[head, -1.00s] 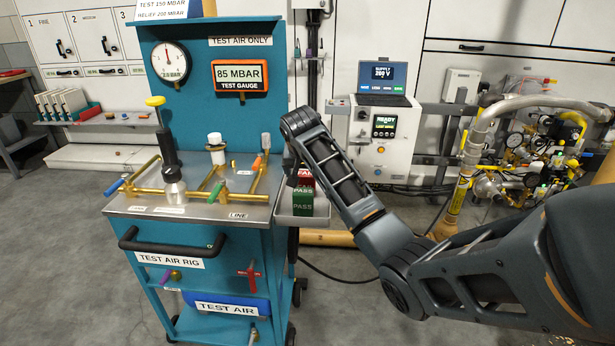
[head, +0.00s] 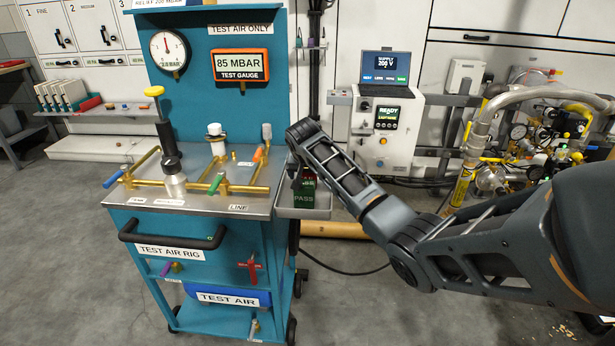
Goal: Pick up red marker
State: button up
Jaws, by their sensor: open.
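No red pen-shaped marker can be made out for certain. A red block (head: 308,182), its lettering mostly covered, stands behind a green block marked PASS (head: 303,201) in the grey side tray (head: 318,213) on the cart's right. My gripper (head: 297,184) points down at the tray, in front of the red block's left part. It is open, dark and small in view, and its fingertips are hard to make out. I cannot tell whether it touches either block.
The teal test air rig (head: 210,75) carries brass pipework and a black hand pump (head: 168,150). A small wall rack (head: 311,45) holds thin items. A grey test box (head: 385,145) with a laptop stands behind my arm.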

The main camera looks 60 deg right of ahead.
jog(key=c, duration=1)
jog(key=shift+c, duration=0.4)
jog(key=shift+r, duration=0.15)
